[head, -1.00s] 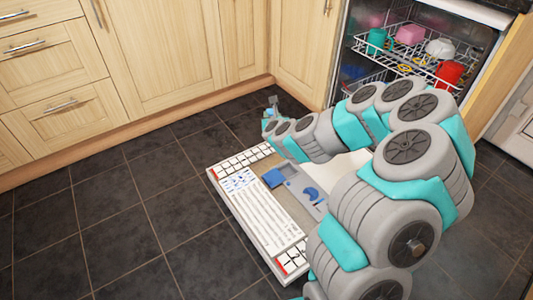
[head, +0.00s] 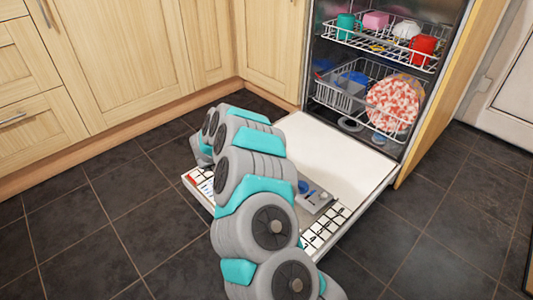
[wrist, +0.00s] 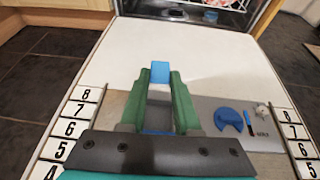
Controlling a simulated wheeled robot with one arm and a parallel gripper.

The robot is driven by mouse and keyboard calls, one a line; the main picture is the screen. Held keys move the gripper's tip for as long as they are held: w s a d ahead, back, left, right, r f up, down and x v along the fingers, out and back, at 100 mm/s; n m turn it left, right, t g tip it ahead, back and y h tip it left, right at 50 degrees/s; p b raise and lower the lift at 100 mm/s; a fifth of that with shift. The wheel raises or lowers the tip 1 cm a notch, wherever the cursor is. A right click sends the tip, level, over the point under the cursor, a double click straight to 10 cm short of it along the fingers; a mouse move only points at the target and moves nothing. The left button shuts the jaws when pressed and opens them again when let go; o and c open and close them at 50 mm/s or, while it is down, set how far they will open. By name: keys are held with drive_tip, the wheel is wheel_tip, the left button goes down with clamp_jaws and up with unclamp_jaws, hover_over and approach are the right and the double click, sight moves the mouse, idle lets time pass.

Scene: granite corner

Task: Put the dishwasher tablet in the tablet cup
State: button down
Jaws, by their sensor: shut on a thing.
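In the wrist view my gripper (wrist: 160,78) has its two green fingers closed on a small blue block, the dishwasher tablet (wrist: 160,70). It is held at the fingertips, over the inner face of the open dishwasher door (wrist: 75,90). A grey dispenser panel (wrist: 205,104) is set in the door. Part of the tablet cup (wrist: 158,117) shows as a grey recess between the fingers; the fingers and gripper body hide the rest. A blue crescent-shaped part (wrist: 234,115) lies to its right. In the head view my arm hides the gripper, tablet and cup.
The dishwasher's upper rack (head: 375,42) holds cups and a pink block. The lower rack (head: 340,95) holds a red-and-white patterned plate (head: 394,104). Number strips run along both door sides. Wooden cabinets (head: 140,60) stand at the left; dark floor tiles (head: 90,225) are clear.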

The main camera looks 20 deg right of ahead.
drive_tip(key=shift+s+a+f+g, duration=0.1)
drive_tip(key=shift+s+f+g, duration=0.1)
drive_tip(key=shift+f+g, duration=0.15)
drive_tip(key=shift+a, duration=0.15)
drive_tip(key=shift+f, duration=5.3)
drive_tip(key=c, duration=0.5)
unclamp_jaws()
drive_tip(key=shift+c, duration=0.2)
drive_tip(key=c, duration=0.4)
drive_tip(key=shift+o, duration=0.2)
